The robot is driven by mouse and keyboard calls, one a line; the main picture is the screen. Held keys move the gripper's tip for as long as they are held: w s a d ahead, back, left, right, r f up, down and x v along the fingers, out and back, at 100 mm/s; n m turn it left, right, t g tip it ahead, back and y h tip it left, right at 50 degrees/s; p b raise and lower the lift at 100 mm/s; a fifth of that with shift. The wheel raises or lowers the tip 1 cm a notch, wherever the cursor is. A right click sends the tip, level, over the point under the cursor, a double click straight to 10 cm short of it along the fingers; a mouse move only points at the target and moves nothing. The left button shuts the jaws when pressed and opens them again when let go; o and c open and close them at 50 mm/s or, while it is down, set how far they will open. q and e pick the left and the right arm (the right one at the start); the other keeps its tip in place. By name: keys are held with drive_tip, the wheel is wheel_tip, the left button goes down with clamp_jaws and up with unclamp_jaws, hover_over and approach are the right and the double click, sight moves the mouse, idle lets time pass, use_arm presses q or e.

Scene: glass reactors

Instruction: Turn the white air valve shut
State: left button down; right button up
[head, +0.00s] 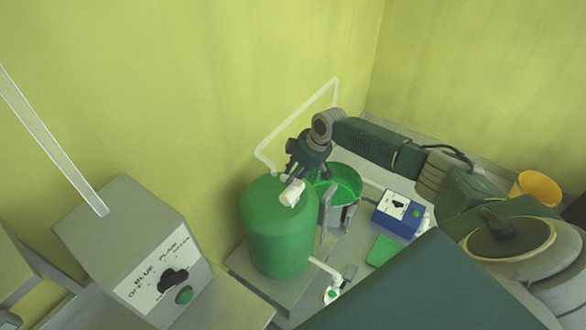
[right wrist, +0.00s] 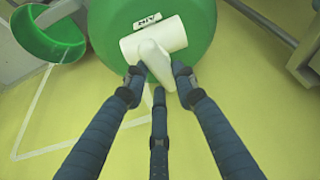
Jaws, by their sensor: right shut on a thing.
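The white air valve (head: 292,193) sits on top of the green vessel (head: 278,235). In the right wrist view the valve (right wrist: 153,40) has a white cylindrical body and a white handle (right wrist: 157,64), beside an "AIR" label (right wrist: 147,21) on the green vessel top (right wrist: 195,15). My right gripper (head: 298,172) is at the valve from above. Its dark fingers (right wrist: 157,82) are closed in around the white handle, one on each side, with a third finger below. My left gripper is not in view.
A green open bucket (head: 340,178) stands right behind the vessel. A blue box (head: 398,213) with a dial, a green pad (head: 385,251) and a yellow cup (head: 538,186) lie further right. A grey control box (head: 135,250) with a black knob stands at left. A thin white pipe runs along the wall.

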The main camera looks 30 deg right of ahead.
drive_tip(key=shift+w+a+r+m+p, duration=0.1)
drive_tip(key=shift+r+m+p, duration=0.05)
drive_tip(key=shift+m+p, duration=0.65)
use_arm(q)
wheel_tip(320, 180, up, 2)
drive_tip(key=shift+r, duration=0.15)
use_arm(e)
drive_tip(key=o, duration=1.2)
drive_tip(key=shift+c, duration=0.2)
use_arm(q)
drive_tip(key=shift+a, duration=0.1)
use_arm(e)
drive_tip(key=shift+r, duration=0.15)
drive_tip(key=v, duration=1.1)
drive_tip(key=shift+s+a+r, duration=0.2)
drive_tip(key=shift+s, duration=0.15)
